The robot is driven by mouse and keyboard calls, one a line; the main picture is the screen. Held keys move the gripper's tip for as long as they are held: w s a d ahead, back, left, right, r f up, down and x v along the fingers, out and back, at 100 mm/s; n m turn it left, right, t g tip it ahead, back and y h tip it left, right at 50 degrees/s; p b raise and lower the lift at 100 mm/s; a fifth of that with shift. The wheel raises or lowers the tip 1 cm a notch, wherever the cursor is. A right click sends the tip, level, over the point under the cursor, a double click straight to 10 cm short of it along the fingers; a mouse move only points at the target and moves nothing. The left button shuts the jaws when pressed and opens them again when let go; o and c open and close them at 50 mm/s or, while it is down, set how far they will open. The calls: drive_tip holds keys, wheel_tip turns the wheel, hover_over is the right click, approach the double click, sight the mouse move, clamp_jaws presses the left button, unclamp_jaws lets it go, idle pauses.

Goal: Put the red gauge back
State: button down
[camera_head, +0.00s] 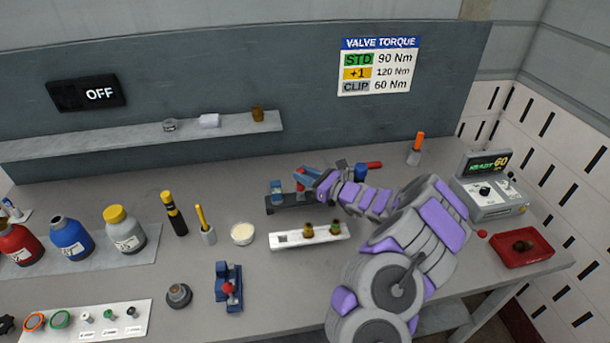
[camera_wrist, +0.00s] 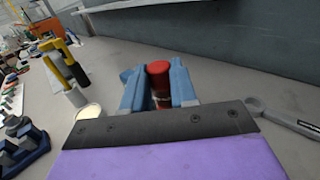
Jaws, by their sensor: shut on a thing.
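The gauge (camera_head: 300,177) shows as a small red piece at the fingertips in the head view.
A white tray (camera_head: 290,241) with two small brass parts lies in front of the stand. A round white dish (camera_head: 242,234) is to its left. A blue clamp with a red knob (camera_head: 228,287) stands nearer. A red tray (camera_head: 522,247) and a readout box (camera_head: 490,192) are right.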

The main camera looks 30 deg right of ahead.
sight(305, 191)
drive_tip(key=shift+f+b, duration=0.65)
drive_tip(key=shift+f, duration=1.1)
drive_tip(key=c, duration=0.8)
unclamp_jaws()
drive_tip(key=shift+r, duration=0.2)
drive_tip(key=shift+r+p, duration=1.7)
drive_tip(key=shift+r, duration=1.2)
